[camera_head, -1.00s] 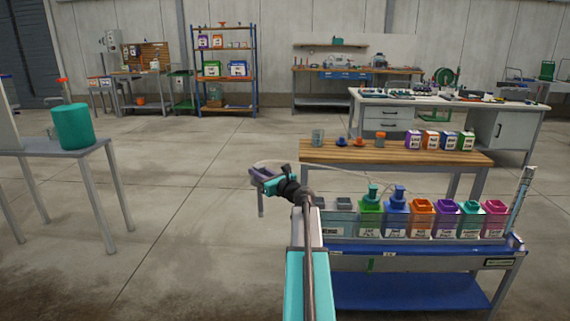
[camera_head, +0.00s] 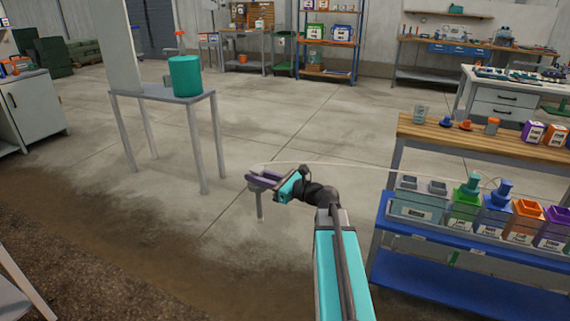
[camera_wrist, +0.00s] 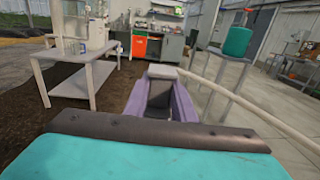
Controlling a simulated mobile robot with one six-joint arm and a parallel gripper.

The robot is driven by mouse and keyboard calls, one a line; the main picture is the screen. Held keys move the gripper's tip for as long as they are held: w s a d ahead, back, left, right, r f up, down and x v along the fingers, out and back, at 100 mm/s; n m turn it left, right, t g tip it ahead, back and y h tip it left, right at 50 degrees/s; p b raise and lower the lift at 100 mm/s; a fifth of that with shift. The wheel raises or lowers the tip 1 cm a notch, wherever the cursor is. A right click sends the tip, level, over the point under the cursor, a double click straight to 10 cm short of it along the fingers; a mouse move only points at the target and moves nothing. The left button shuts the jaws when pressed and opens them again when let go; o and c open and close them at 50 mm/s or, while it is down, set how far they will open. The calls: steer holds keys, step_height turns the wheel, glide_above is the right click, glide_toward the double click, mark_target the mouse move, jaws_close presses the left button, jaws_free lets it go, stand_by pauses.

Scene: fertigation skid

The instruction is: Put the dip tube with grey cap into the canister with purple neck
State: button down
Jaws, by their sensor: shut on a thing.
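My gripper (camera_head: 264,180) has purple fingers and is shut on the dip tube with grey cap (camera_head: 260,206), held over open floor. The tube hangs down below the fingers, and a pale thin hose runs from it to the right. In the wrist view the grey cap (camera_wrist: 162,72) sits between the purple fingers (camera_wrist: 160,104); the tube's lower end is hidden there. The canister with purple neck (camera_head: 550,239) stands at the right edge of the head view, on the blue-shelved rack, partly cut off. My gripper is far to its left.
The rack (camera_head: 440,285) also bears a green canister (camera_head: 463,217), a blue canister (camera_head: 493,223), an orange-necked canister (camera_head: 522,230) and a grey-topped box (camera_head: 418,205). A wooden bench (camera_head: 480,142) stands behind. A teal drum (camera_head: 186,76) stands on a table at left. The floor between is clear.

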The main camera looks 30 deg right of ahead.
steer(key=s+a+n+g+y, duration=0.2)
steer(key=s+a+y, duration=0.1)
steer(key=a, duration=0.7)
steer(key=s+a+f+n+g+y, duration=0.1)
steer(key=s+a+n+g+y, duration=0.1)
steer(key=a, duration=0.8)
steer(key=shift+s+a+f+n+g+y, duration=0.2)
steer(key=shift+s+n+g+y, duration=0.3)
steer(key=shift+s, duration=0.4)
